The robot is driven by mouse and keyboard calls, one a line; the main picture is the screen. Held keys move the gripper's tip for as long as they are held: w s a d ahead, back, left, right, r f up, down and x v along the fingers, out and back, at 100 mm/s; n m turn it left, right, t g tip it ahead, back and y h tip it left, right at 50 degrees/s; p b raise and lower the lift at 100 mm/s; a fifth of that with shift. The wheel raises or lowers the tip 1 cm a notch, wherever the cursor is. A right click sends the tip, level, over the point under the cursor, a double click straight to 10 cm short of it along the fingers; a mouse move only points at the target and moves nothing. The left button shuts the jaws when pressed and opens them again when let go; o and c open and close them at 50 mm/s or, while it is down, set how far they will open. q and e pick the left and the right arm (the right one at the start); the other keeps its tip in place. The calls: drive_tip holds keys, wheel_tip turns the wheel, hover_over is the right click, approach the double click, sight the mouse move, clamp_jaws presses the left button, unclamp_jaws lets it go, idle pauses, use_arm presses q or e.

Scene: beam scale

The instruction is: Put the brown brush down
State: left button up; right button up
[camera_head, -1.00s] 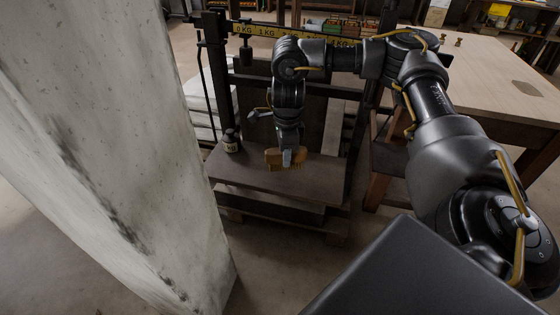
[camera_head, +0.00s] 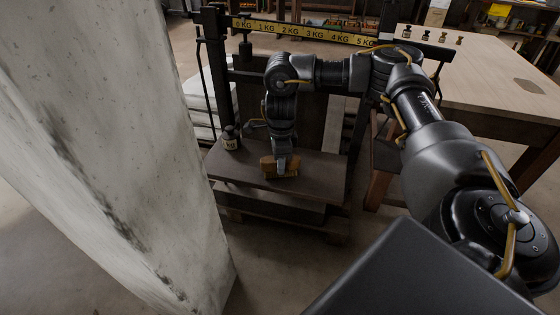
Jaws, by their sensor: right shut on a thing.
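The brown brush (camera_head: 268,168) is at the scale's dark platform (camera_head: 235,168), with its lighter bristles on the lower side. My right gripper (camera_head: 281,172) is shut on the brush from above. The brush looks at or very near the platform surface; I cannot tell whether it touches. My left gripper is not in view.
A dark weight (camera_head: 231,138) stands at the platform's back left. The yellow beam (camera_head: 300,33) marked in KG runs above the platform. A concrete pillar (camera_head: 110,150) fills the left. A wooden table (camera_head: 490,80) with several small weights stands at the right.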

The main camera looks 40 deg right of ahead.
drive_tip(key=o, duration=1.1)
drive_tip(key=shift+f, duration=0.1)
drive_tip(key=shift+r, duration=0.35)
wheel_tip(320, 180, up, 11)
drive_tip(key=p, duration=0.3)
drive_tip(key=shift+f+p, duration=0.2)
drive_tip(key=shift+p, duration=0.2)
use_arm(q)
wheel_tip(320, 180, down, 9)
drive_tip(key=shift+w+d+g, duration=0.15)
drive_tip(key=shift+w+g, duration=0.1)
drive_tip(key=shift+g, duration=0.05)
use_arm(e)
drive_tip(key=shift+d+r, duration=0.1)
drive_tip(key=shift+r, duration=0.45)
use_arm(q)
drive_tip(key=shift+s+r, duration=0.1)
use_arm(e)
drive_tip(key=shift+s, duration=0.1)
